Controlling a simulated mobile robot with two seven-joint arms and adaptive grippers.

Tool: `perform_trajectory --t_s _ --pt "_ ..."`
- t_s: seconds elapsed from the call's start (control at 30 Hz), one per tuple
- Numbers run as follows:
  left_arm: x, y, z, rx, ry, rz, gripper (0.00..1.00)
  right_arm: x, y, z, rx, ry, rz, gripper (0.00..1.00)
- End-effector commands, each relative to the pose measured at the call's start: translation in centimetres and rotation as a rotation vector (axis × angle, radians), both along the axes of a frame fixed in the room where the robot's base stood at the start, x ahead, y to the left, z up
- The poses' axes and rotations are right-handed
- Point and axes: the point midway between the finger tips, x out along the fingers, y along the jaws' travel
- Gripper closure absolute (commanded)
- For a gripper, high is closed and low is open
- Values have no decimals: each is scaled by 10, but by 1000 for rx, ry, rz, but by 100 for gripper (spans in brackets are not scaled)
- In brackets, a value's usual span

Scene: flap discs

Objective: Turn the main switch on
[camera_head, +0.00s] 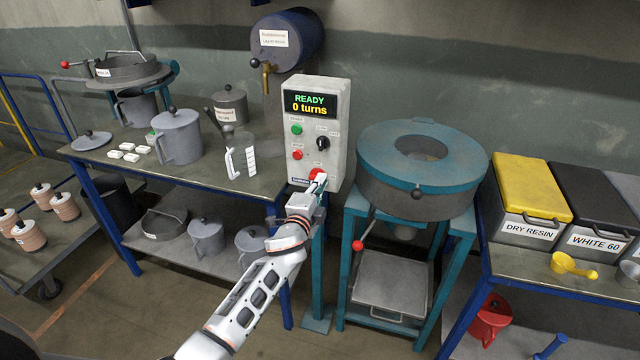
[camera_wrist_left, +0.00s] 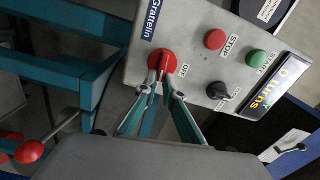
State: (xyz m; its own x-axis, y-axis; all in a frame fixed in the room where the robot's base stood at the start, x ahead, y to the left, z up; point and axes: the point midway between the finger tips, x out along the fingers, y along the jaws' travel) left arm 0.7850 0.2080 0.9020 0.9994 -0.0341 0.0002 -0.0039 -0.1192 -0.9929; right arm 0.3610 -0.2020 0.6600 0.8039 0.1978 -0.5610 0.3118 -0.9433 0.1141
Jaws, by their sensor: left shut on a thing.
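The main switch is a red rotary knob (camera_head: 317,173) low on the box's face. It also shows in the left wrist view (camera_wrist_left: 161,61), with an OFF label at its side. My left gripper (camera_head: 317,186) reaches up to the knob from below. In the wrist view its fingertips (camera_wrist_left: 161,84) are closed on the knob's grip and cover part of it. My right gripper is not in view.
Green (camera_head: 297,129) and red (camera_head: 298,155) buttons and a black selector (camera_head: 322,143) sit above the knob. A round blue-topped machine (camera_head: 455,160) stands close at the right. A jug (camera_head: 178,135) and small white blocks are on the left table.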

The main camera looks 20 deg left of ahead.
Motion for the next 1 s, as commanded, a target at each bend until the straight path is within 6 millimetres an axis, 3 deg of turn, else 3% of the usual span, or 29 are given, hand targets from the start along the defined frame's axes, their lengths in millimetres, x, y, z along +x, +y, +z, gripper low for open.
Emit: perform_trajectory --t_s 0.3,0.83,0.9,1.0 --pt "0 0 -2 115 -4 -1 100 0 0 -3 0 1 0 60" --pt "0 0 -3 137 -5 0 100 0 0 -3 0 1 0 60" --pt "0 0 -3 137 -5 0 76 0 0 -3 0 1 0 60" --pt "0 0 -3 136 -5 0 75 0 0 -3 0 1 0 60"
